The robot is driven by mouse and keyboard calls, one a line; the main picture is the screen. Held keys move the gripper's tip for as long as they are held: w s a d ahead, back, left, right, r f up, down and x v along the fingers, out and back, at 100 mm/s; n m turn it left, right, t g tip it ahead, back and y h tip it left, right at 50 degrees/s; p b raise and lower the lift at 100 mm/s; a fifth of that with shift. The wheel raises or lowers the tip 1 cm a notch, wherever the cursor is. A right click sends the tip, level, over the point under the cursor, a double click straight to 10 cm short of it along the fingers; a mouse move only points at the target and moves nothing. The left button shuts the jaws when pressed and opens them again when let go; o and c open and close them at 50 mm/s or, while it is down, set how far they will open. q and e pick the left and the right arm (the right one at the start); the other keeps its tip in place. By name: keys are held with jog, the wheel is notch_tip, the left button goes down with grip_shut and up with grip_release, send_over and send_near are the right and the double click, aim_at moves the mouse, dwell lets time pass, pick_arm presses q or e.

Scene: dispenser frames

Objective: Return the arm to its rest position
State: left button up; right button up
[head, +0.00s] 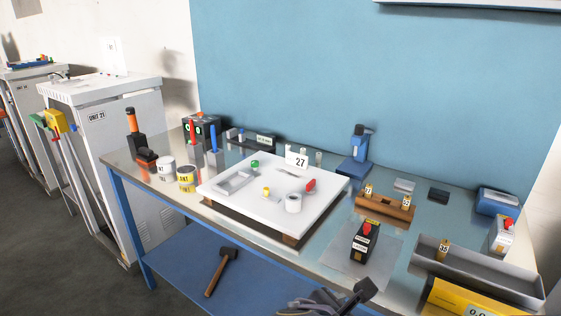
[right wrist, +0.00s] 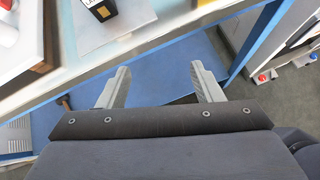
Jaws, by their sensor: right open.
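My right gripper (head: 345,297) shows at the bottom edge of the head view, in front of the bench's front edge. In the right wrist view my right gripper (right wrist: 160,72) has its two pale fingers spread apart with nothing between them. The gripper appears clear of the things on the bench. My left gripper is not in either view.
On the bench stand a white board (head: 225,203) with small parts, a black box with a red top (head: 364,243) on a grey mat (head: 345,262), a wooden block (head: 385,207) and a grey tray (head: 475,275). A yellow device (head: 450,298) is at lower right. A hammer (head: 221,270) lies on the lower shelf.

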jog(key=s+d+f+m+g+y+p, duration=0.25)
jog(key=s+d+m+g+y, duration=0.4)
jog(key=m, duration=0.45)
jog(key=s+d+r+m+t+y+p, duration=0.1)
jog(key=s+r+m+t+y, duration=0.2)
jog(key=m, duration=1.2)
jog(key=shift+s+d+r+m+t+y, duration=0.2)
jog(key=shift+s+r+m+t+y, duration=0.15)
jog(key=shift+s+t+y, duration=0.5)
jog(key=shift+s, duration=0.15)
